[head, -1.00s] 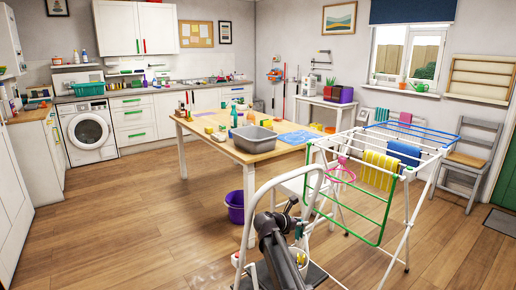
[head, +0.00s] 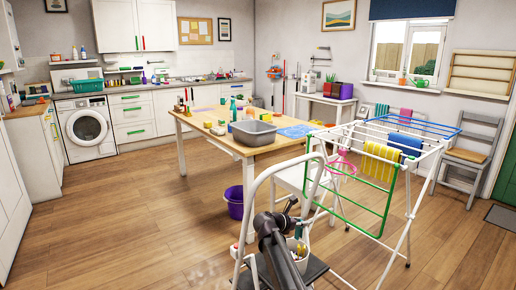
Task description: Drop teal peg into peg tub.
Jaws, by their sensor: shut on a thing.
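My gripper (head: 299,232) is low in the head view, at the end of my dark arm and just above a white tub. It is small and partly hidden by my arm. It is shut on a small teal thing, which looks like the teal peg (head: 304,226); its outline is hard to make out. The white tub (head: 300,265), apparently the peg tub, stands below the gripper, close behind my arm, with small coloured things at its mouth. I cannot tell whether the peg is over the opening or beside it.
A white step-ladder frame (head: 262,176) curves around my arm. A drying rack (head: 385,150) with cloths stands to the right. A wooden table (head: 190,126) holds a grey basin (head: 254,133). A purple bucket (head: 235,203) stands on the floor. The left floor is clear.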

